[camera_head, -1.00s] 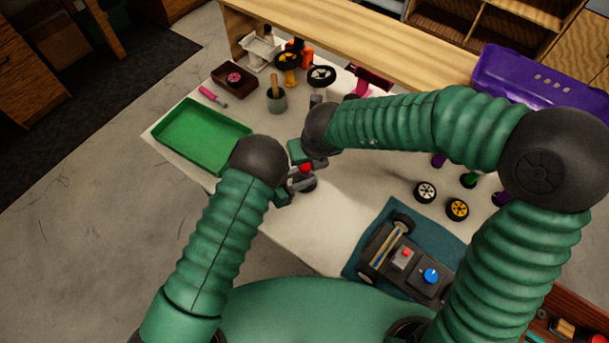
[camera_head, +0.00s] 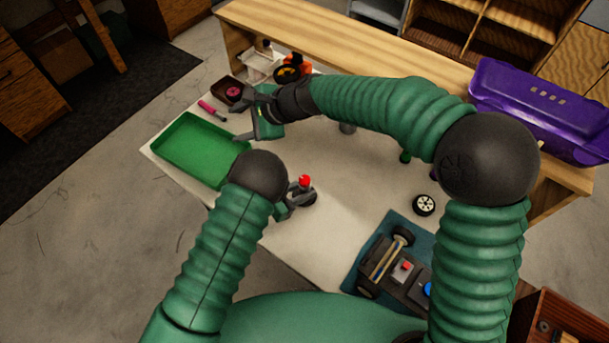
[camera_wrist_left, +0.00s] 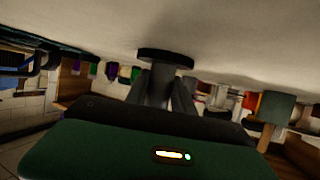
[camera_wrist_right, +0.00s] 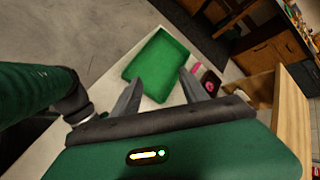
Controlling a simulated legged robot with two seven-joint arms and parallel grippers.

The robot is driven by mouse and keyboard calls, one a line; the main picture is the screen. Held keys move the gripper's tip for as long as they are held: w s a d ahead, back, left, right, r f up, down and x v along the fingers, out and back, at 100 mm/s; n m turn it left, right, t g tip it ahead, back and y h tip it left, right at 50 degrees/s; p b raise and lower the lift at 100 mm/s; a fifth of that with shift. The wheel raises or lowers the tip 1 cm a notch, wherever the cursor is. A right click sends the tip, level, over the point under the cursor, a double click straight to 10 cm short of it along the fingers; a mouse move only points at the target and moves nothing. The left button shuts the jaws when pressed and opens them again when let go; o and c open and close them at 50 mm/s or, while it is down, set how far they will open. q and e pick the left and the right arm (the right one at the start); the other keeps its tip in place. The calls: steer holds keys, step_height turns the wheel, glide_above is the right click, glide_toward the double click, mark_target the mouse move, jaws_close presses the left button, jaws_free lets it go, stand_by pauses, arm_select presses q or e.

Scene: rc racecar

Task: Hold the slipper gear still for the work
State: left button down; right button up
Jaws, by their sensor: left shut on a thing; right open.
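My left gripper (camera_head: 300,197) is low over the white table, shut on a dark piece with a red top (camera_head: 304,181), which appears to be the slipper gear. In the left wrist view its fingers meet below a dark round disc (camera_wrist_left: 165,57) near the table surface; teeth cannot be made out. My right gripper (camera_head: 240,115) is open and empty, above the table by the green tray's far right side. In the right wrist view its two fingers are spread, with the tray beyond them.
The green tray (camera_head: 181,172) is at the table's left. A pink-handled tool (camera_head: 212,111) and a dark red box (camera_head: 226,82) lie behind it. The car chassis (camera_head: 385,270) rests on a teal mat. A wheel (camera_head: 424,205) and purple case (camera_head: 530,105) are at right.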

steer(key=s+d+f+n+g+h, duration=0.3)
steer(key=s+d+f+n, duration=0.1)
steer(key=d+n, duration=0.1)
steer(key=n+g+h, duration=0.1)
steer(key=n+h, duration=0.2)
steer(key=h, duration=0.3)
glide_above(305, 179)
step_height(305, 179, down, 2)
step_height(305, 179, down, 12)
jaws_close()
